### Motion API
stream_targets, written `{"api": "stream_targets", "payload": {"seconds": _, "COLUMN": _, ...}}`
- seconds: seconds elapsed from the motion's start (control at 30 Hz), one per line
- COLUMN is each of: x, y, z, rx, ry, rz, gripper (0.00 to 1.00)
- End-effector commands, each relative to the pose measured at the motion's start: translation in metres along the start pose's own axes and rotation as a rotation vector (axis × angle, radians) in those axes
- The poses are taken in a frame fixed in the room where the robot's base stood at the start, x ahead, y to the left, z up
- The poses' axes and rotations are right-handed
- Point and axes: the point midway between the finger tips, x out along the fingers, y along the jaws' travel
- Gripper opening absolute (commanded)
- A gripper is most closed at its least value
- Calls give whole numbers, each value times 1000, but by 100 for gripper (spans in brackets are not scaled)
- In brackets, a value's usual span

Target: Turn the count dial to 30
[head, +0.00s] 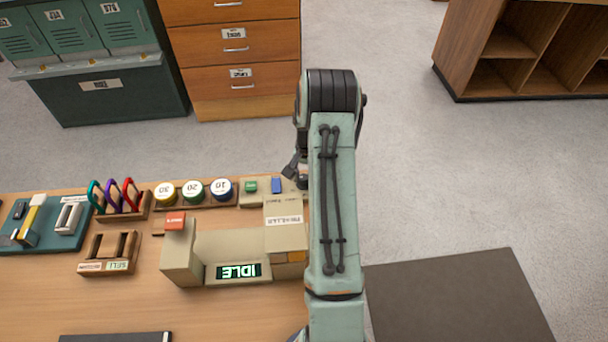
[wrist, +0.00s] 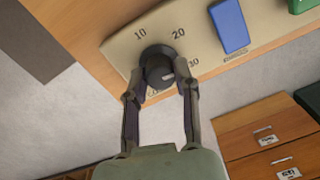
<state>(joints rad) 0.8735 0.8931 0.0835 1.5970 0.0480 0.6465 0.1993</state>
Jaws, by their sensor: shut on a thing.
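The count dial (wrist: 158,60) is a round black knob on a beige panel (wrist: 205,42) in the wrist view. The numbers 10, 20 and 30 are printed around it, with 30 at its right. A pale mark shows on the knob's lower right part; I cannot tell exactly which number it lines up with. My gripper (wrist: 164,80) has one finger on each side of the knob and is shut on it. In the head view, my arm hides the dial and most of my gripper.
A blue switch (wrist: 231,27) and a green button (wrist: 300,4) sit beside the dial. In the head view, a beige machine with an IDLE display (head: 238,271), yellow, green and blue spools (head: 193,190) and a carabiner rack (head: 122,206) stand left of my arm.

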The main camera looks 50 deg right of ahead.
Motion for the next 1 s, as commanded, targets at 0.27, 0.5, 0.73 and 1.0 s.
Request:
{"api": "stream_targets", "payload": {"seconds": 0.27, "x": 1, "y": 0, "z": 0, "rx": 226, "ry": 7, "rz": -1, "gripper": 0}}
{"api": "stream_targets", "payload": {"seconds": 0.5, "x": 1, "y": 0, "z": 0, "rx": 362, "ry": 12, "rz": -1, "gripper": 0}}
{"api": "stream_targets", "payload": {"seconds": 0.73, "x": 1, "y": 0, "z": 0, "rx": 427, "ry": 14, "rz": 0, "gripper": 0}}
{"api": "stream_targets", "payload": {"seconds": 1.0, "x": 1, "y": 0, "z": 0, "rx": 444, "ry": 14, "rz": -1, "gripper": 0}}
